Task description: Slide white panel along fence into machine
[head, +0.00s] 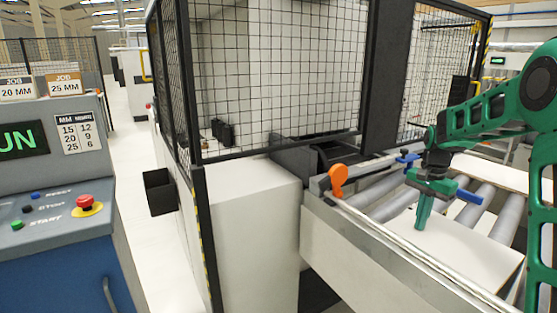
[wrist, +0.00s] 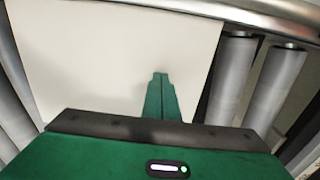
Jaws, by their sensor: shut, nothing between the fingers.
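The white panel (head: 448,252) lies flat on the roller conveyor at the right of the head view. It fills the upper left of the wrist view (wrist: 95,60). My gripper (head: 421,223) is shut and empty, pointing down with its fingertips at the panel's top face near the far end. In the wrist view the closed green fingers (wrist: 160,82) stand over the panel; I cannot tell whether they touch it. The fence (head: 400,240) is the metal rail along the conveyor's near side. The machine (head: 325,150) opens at the conveyor's far end, behind a mesh guard.
Bare rollers (head: 385,207) lie between panel and machine. An orange knob (head: 338,180) stands by the rail near the machine entry. A control console (head: 55,200) with a red stop button (head: 85,202) stands at the left. A white cabinet (head: 250,235) stands beside the conveyor.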

